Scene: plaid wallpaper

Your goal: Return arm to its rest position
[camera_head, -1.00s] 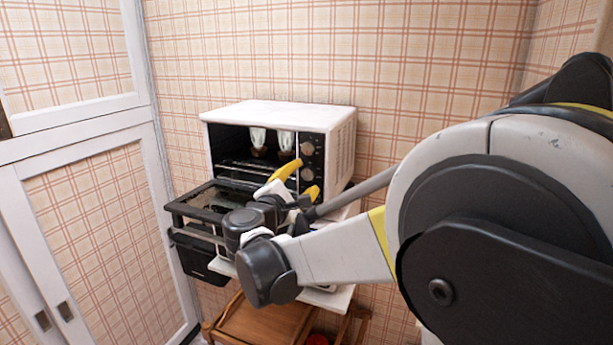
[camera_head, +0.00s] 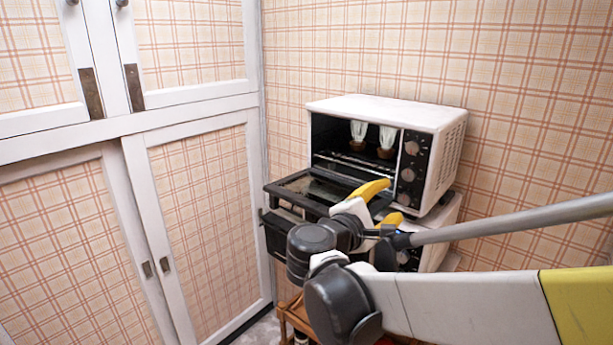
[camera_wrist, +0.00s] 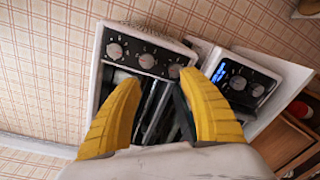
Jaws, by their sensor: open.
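My gripper (camera_head: 384,204) is in front of the white toaster oven (camera_head: 440,187), at its lower right part near the knobs in the head view. Its two yellow fingers are spread apart with nothing seen between them. In the wrist view my gripper (camera_wrist: 160,108) points at the oven's knob panel (camera_wrist: 140,50), with the fingers to either side of the oven's dark opening. My arm reaches in from the right of the head view. The oven door (camera_head: 290,187) is folded down open. Two white-and-brown items (camera_head: 372,138) show inside the oven.
A second white appliance (camera_head: 443,232) sits below the oven; its knob panel (camera_wrist: 240,85) shows in the wrist view. A wooden stand (camera_head: 290,312) is underneath. Plaid-panelled cupboards (camera_head: 200,200) fill the left side. A plaid wall (camera_head: 540,100) stands behind.

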